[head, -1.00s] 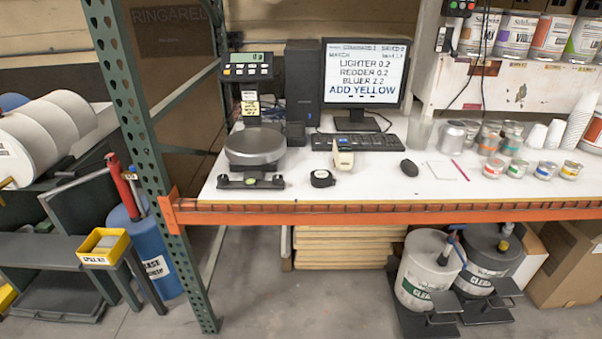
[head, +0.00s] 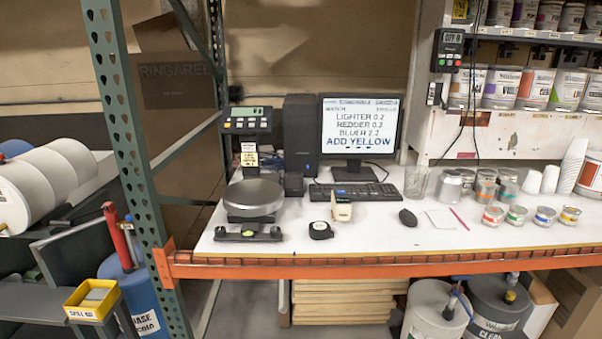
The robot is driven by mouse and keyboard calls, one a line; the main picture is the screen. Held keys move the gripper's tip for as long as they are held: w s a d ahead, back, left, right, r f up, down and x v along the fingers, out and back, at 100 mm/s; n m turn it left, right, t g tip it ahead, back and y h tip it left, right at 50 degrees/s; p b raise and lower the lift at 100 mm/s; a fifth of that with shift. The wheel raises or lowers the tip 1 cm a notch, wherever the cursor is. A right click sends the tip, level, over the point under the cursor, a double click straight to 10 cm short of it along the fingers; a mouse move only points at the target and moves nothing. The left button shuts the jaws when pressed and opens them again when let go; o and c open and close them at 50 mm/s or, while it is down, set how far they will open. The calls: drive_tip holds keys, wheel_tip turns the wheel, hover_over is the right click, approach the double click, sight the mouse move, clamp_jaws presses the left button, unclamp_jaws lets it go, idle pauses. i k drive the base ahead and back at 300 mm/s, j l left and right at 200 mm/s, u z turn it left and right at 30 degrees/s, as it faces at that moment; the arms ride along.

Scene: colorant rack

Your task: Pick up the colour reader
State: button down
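The colour reader is most likely the small upright cream and pale-yellow device (head: 341,208) on the white bench top (head: 375,246), in front of the keyboard. It stands between the black tape measure and the computer mouse, with nothing touching it that I can make out. My gripper is not in the head view.
A scale (head: 253,199) stands left of the device, a tape measure (head: 320,230) beside it. Behind are a keyboard (head: 370,192) and monitor (head: 360,132). A mouse (head: 408,217) and small cans (head: 516,215) lie right. An orange beam (head: 400,265) edges the bench; a green post (head: 125,130) stands left.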

sight(341, 203)
drive_tip(key=i, duration=0.9)
drive_tip(key=i+j, duration=0.15)
drive_tip(key=i, duration=0.75)
